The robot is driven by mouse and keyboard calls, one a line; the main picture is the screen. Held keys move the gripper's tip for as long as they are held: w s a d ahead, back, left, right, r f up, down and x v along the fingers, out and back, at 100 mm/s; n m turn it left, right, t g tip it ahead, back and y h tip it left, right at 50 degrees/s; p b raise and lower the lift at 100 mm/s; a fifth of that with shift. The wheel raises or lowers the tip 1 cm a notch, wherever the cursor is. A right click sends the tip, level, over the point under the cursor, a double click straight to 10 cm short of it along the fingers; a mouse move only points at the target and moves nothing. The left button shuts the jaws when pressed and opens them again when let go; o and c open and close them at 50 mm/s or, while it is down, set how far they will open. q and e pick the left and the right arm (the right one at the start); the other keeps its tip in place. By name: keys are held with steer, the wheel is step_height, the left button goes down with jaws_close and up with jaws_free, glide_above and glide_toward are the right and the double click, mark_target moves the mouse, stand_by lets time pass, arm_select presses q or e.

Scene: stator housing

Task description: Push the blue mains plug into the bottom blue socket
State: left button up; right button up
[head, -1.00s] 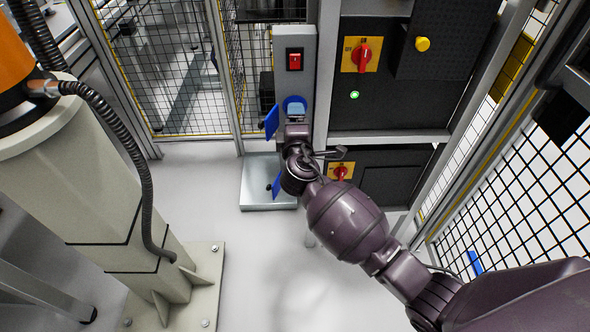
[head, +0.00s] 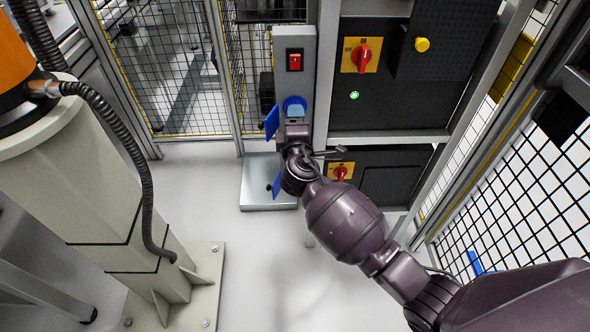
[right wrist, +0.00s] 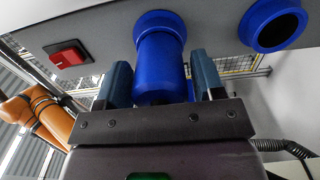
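The blue mains plug (right wrist: 160,65) sits at the blue socket nearer the red switch, its front end against or inside the socket's collar (right wrist: 160,22); how deep it is cannot be told. The other blue socket (right wrist: 274,24), farther from the switch, is empty in the right wrist view. My right gripper (right wrist: 164,82) has one finger on each side of the plug, with narrow gaps showing beside it, so it looks open. In the head view my right gripper (head: 296,122) is just below the upper socket (head: 294,104), and my wrist hides the lower socket. My left gripper is out of view.
The red switch (head: 294,61) is above the sockets on the grey post (head: 310,75). Blue socket lids (head: 271,122) stick out at its left. A black cabinet with a red rotary knob (head: 361,55) stands right. A pale robot pedestal (head: 95,215) is left; clear floor lies between.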

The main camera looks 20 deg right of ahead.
steer(key=shift+w+d+r, duration=0.25)
steer(key=shift+r, duration=0.3)
steer(key=c, duration=0.7)
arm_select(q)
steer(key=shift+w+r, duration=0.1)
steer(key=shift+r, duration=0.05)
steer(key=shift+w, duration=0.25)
arm_select(e)
steer(key=shift+s+a+f, duration=0.2)
steer(key=shift+s+f, duration=0.05)
steer(key=shift+s, duration=0.05)
steer(key=shift+s, duration=0.2)
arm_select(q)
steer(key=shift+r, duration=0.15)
arm_select(e)
steer(key=shift+s, duration=0.1)
steer(key=shift+s+a+f, duration=0.1)
steer(key=shift+a+f, duration=0.05)
steer(key=shift+f, duration=0.05)
steer(key=shift+s, duration=0.1)
arm_select(q)
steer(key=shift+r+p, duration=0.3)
steer(key=shift+p, duration=0.05)
arm_select(e)
steer(key=shift+v, duration=1.15)
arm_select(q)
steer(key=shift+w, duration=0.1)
